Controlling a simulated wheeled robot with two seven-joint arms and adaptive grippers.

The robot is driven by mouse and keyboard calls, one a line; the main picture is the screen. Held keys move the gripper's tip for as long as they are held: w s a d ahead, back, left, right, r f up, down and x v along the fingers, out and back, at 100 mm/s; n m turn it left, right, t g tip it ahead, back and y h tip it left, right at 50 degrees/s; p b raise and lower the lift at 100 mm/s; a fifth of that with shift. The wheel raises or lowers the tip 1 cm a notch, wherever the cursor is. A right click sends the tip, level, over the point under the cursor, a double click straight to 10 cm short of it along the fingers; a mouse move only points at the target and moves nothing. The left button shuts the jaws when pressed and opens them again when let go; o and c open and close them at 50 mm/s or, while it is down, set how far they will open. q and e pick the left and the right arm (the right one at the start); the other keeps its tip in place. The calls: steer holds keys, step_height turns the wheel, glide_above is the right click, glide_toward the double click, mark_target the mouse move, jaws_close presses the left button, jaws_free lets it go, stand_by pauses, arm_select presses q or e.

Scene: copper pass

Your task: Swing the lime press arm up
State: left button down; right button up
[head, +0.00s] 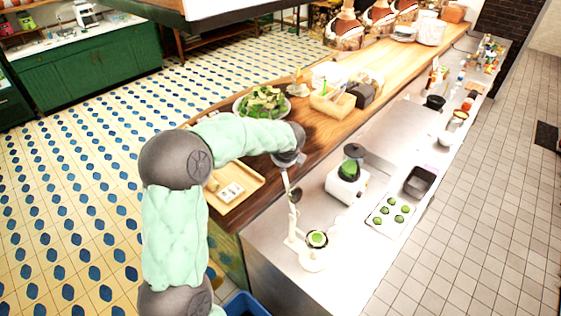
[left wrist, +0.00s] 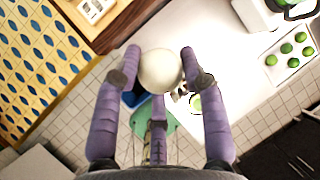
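The white lime press (head: 313,261) stands on the steel counter near its front end. A lime half (head: 317,238) sits in its cup; it also shows in the left wrist view (left wrist: 196,103). The press arm (head: 288,186) points steeply up, with its dark presser (head: 297,195) raised clear of the cup. In the left wrist view my left gripper (left wrist: 160,58) has its purple fingers against both sides of a round cream knob (left wrist: 160,72), the arm's end. In the head view my wrist hides the knob. My right gripper is in neither view.
A white blender (head: 346,184) and a tray of limes (head: 388,215) stand right of the press, with a black bin (head: 419,181) beyond. A wooden tray (head: 240,188) and salad plate (head: 262,104) lie on the wooden counter. A blue bin (head: 245,305) is below on the floor.

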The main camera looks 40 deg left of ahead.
arm_select(q)
steer(key=c, duration=0.8)
jaws_free()
steer(key=shift+w+d, duration=0.15)
steer(key=shift+c, duration=0.2)
steer(key=shift+o, duration=0.2)
steer(key=shift+w+f, duration=0.2)
steer(key=shift+w, duration=0.2)
steer(key=shift+s+r, duration=0.2)
steer(key=shift+s, duration=0.1)
steer(key=shift+s+d+r, duration=0.1)
steer(key=shift+r, duration=0.15)
steer(key=v, duration=1.1)
steer(key=shift+d, duration=0.15)
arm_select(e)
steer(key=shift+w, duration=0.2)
arm_select(q)
steer(key=shift+w, duration=0.2)
